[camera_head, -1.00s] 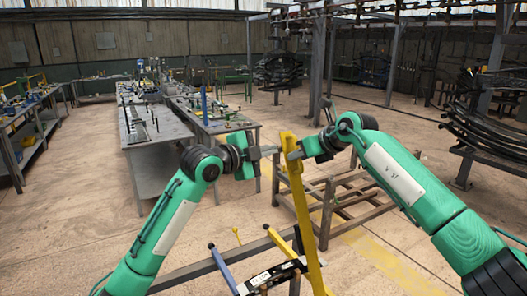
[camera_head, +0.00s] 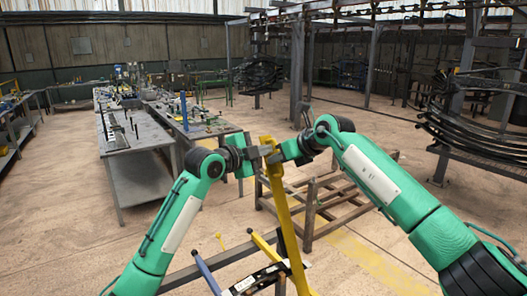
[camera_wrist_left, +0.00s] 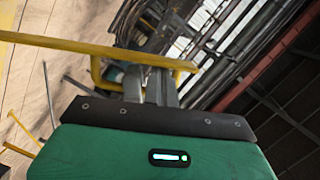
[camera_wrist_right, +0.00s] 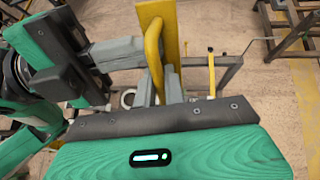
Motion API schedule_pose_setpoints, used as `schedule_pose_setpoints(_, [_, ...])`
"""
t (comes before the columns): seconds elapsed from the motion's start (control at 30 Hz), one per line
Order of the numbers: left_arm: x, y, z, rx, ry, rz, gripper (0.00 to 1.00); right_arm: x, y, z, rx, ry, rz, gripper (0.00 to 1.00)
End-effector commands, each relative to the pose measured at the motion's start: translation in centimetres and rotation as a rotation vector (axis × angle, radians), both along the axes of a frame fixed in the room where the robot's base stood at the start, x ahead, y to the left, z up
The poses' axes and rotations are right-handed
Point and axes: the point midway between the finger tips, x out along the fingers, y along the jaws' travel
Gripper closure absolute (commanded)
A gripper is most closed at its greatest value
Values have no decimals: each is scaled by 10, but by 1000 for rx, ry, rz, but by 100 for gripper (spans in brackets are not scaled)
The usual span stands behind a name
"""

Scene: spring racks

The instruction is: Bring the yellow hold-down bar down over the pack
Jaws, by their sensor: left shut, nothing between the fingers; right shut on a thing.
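The yellow hold-down bar (camera_head: 280,205) stands steeply raised, leaning a little, in the head view. Its foot is by the pack (camera_head: 257,278), a dark stack with a white label, cut off at the bottom edge. My right gripper (camera_head: 284,151) is shut on the bar's yellow loop handle (camera_wrist_right: 154,52) near the top. My left gripper (camera_head: 255,153) is shut and empty, close beside the bar's upper end from the left. In the left wrist view the bar (camera_wrist_left: 60,42) crosses just beyond the shut fingers (camera_wrist_left: 147,88); I cannot tell whether they touch it.
A brown metal frame (camera_head: 309,215) is on the floor behind the bar. A long workbench (camera_head: 140,180) is at the left back. Dark springs (camera_head: 480,130) hang at the right.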

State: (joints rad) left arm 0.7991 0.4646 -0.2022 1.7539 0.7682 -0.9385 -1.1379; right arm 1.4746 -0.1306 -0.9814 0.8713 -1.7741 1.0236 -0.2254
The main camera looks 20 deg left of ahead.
Motion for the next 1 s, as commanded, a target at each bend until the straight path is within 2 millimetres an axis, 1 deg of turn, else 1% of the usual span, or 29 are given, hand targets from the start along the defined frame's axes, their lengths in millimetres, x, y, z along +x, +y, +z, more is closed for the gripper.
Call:
schedule_pose_setpoints(0.03, [7,13,-8,-3,18,16,100,-1,0,2,0,0,2,100])
schedule_pose_setpoints(0.13, [14,25,-14,-22,34,22,100,-1,0,2,0,2,4,100])
schedule_pose_setpoints(0.2, [16,27,-15,-26,37,23,100,-2,0,3,1,1,6,100])
schedule_pose_setpoints(0.4, [16,27,-16,-24,38,24,100,-3,1,5,2,0,9,100])
schedule_pose_setpoints(0.43, [16,27,-16,-24,38,24,100,-4,1,5,2,0,10,83])
schedule_pose_setpoints(0.5, [15,26,-16,-25,37,23,100,-3,1,5,2,0,9,70])
schedule_pose_setpoints(0.83, [14,23,-13,-28,32,15,100,-2,-1,3,1,0,4,70])
schedule_pose_setpoints(0.93, [14,22,-13,-28,32,14,100,-4,-7,7,0,0,4,70])
schedule_pose_setpoints(1.0, [14,22,-13,-29,31,14,100,-6,-14,12,-1,-2,4,70])
